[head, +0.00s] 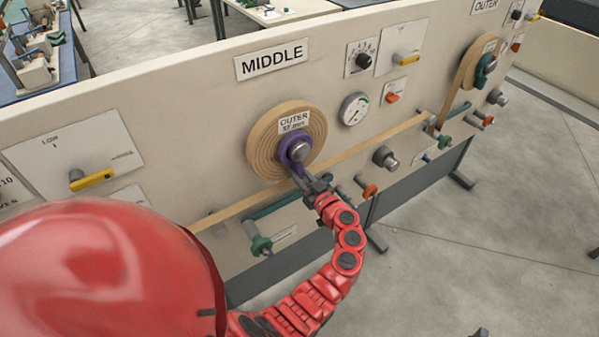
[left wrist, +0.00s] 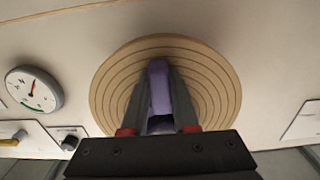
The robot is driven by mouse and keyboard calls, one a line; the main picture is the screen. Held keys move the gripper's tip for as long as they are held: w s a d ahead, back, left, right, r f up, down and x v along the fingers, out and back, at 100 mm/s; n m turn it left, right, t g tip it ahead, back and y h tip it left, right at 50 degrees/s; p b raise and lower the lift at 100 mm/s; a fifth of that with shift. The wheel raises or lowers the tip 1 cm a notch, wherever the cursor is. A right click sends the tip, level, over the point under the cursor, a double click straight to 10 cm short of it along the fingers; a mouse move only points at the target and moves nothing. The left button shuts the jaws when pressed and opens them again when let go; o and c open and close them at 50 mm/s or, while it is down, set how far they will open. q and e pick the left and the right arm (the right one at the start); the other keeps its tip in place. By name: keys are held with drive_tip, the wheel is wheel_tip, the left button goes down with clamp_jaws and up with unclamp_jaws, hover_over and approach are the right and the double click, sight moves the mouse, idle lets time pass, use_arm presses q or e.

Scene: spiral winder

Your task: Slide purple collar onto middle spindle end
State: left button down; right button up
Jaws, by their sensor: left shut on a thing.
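The purple collar (head: 285,150) is in front of the tan wound disc (head: 262,160) under the MIDDLE sign. In the head view it sits around the grey end of the middle spindle (head: 297,151). My left gripper (head: 299,177) reaches up from below and is shut on the collar's lower edge. In the left wrist view the collar (left wrist: 160,90) shows between the two dark fingers (left wrist: 160,110), with the disc (left wrist: 222,85) behind. The spindle end is hidden there. I cannot tell how far the collar is along the spindle. My right gripper is not in view.
The tan strip (head: 375,145) runs along the panel (head: 200,90) to the right roll (head: 468,75). Open floor lies at lower right.

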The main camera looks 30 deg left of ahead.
use_arm(q)
drive_tip(key=shift+r, duration=0.1)
drive_tip(key=c, duration=0.6)
unclamp_jaws()
drive_tip(key=shift+w+a, duration=0.1)
drive_tip(key=o, duration=0.4)
